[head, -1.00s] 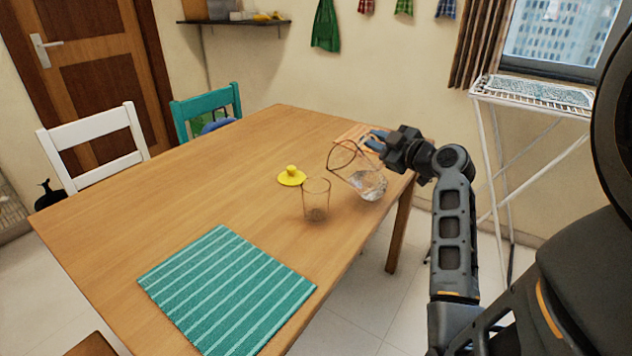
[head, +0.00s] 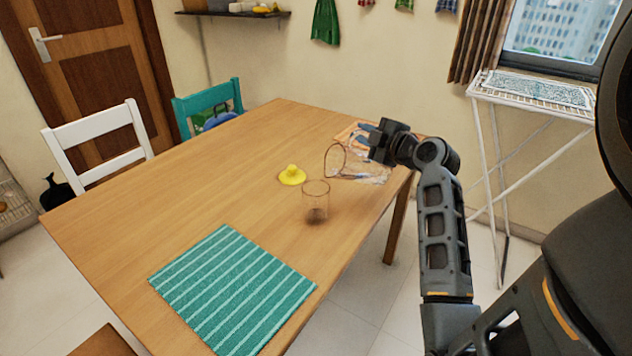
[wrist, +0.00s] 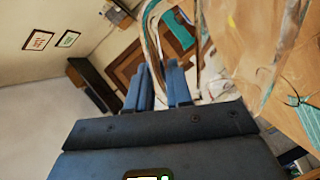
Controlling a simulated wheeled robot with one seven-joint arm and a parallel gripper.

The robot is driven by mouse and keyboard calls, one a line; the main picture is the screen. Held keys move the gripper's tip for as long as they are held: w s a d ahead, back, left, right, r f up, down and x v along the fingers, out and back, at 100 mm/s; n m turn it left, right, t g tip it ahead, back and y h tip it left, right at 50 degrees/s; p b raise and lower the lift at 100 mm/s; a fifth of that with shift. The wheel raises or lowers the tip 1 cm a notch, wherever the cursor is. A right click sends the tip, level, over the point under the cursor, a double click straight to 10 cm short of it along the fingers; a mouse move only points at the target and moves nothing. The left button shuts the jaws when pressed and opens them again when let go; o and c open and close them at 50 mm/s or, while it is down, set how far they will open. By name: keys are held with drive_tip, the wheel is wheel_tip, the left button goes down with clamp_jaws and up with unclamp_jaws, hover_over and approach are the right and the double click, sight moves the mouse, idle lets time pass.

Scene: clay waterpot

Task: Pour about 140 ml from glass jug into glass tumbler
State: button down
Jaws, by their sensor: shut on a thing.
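The clear glass jug (head: 352,166) is tipped far over to the left, nearly on its side, with its brown-edged rim facing left. A clear liquid shows along its lower side. My gripper (head: 369,138) is shut on the jug at its upper right side; the exact grip is hard to see. The glass tumbler (head: 316,197) stands upright on the table, left of and below the jug's rim. I see no clear stream between them, and cannot tell whether the tumbler holds liquid. The wrist view shows the blue fingers (wrist: 161,88) beside the jug's glass (wrist: 243,60).
A yellow lid-like piece with a knob (head: 291,176) lies left of the tumbler. A striped teal mat (head: 233,287) covers the front of the wooden table (head: 190,190). An orange-brown flat thing (head: 347,134) lies behind the jug. The table's left half is clear.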

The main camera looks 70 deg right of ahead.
sight(349, 138)
drive_tip(key=shift+w+a+r+n+p, duration=0.2)
drive_tip(key=shift+r+n+p, duration=0.1)
drive_tip(key=shift+r+p, duration=0.1)
drive_tip(key=shift+w+a+r+n+p, duration=0.3)
drive_tip(key=shift+r+n+p, duration=0.15)
drive_tip(key=shift+p, duration=0.25)
drive_tip(key=shift+w+a, duration=0.1)
drive_tip(key=shift+w+a+r+n+g+h, duration=0.3)
drive_tip(key=shift+w+a+n, duration=0.15)
drive_tip(key=shift+w+a, duration=0.1)
drive_tip(key=shift+w+a+r+n, duration=0.25)
drive_tip(key=shift+w+a+n, duration=0.05)
drive_tip(key=shift+w+a, duration=0.2)
idle(0.8)
drive_tip(key=shift+w+a+r+n, duration=0.2)
drive_tip(key=shift+a+r+n, duration=0.05)
drive_tip(key=shift+n, duration=0.15)
idle(1.2)
